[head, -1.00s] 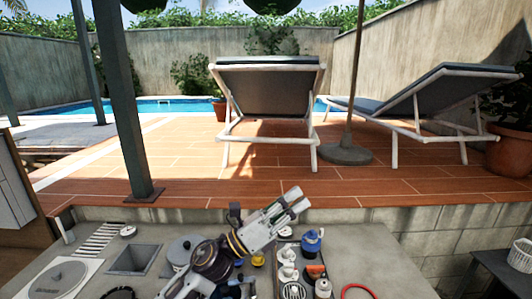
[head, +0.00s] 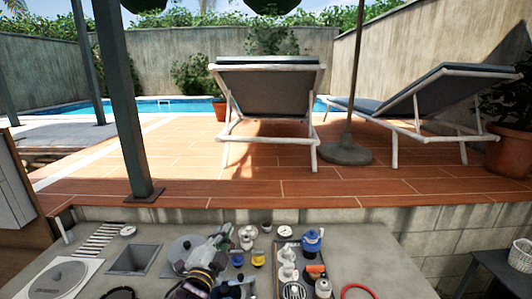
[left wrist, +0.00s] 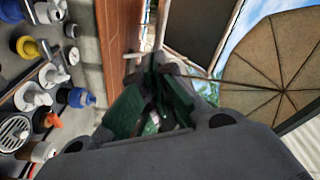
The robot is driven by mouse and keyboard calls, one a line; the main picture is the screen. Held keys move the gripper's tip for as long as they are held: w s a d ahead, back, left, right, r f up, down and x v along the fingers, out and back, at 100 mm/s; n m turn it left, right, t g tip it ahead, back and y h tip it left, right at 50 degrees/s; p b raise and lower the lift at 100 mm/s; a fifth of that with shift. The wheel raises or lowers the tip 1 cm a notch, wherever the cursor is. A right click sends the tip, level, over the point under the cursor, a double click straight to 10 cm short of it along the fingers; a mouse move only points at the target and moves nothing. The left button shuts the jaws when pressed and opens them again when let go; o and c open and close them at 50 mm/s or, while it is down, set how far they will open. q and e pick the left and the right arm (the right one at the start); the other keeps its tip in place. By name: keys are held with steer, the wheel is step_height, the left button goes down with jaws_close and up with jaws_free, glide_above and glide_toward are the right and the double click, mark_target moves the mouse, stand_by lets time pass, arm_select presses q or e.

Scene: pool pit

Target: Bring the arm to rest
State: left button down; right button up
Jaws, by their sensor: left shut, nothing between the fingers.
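My left arm comes in from the bottom of the head view, low over the grey counter (head: 120,285). My left gripper (head: 226,238) is shut and empty, pointing away from me above the counter, with a pot partly hidden behind it. In the left wrist view my left gripper's dark and green fingers (left wrist: 152,105) are close together with nothing between them. My right gripper is in neither view.
Small yellow and blue pieces stand beside the gripper. A sink (head: 133,260) and a red ring (head: 357,291) flank it. A block wall (head: 440,235) rises behind.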

arm_select(q)
steer(key=s+a+f+n+g+y, duration=0.2)
steer(key=s+a+f+n+g, duration=0.25)
steer(key=f, duration=0.35)
steer(key=s+a+f+n+g+y, duration=0.1)
steer(key=s+a+f+n+g, duration=0.3)
steer(key=f, duration=0.5)
steer(key=s+a+f+n+g, duration=0.1)
steer(key=s+f+n+g, duration=0.45)
steer(key=s, duration=1.15)
step_height(320, 180, down, 40)
steer(key=s+m+g+b, duration=0.2)
steer(key=s+b, duration=0.1)
steer(key=b, duration=0.2)
steer(key=s+a+f+b, duration=0.2)
steer(key=s+f, duration=0.9)
steer(key=f, duration=0.2)
steer(key=s+a+f+g+b, duration=0.1)
steer(key=s+a+f+b, duration=0.2)
steer(key=s+f, duration=0.8)
steer(key=shift+f, duration=0.9)
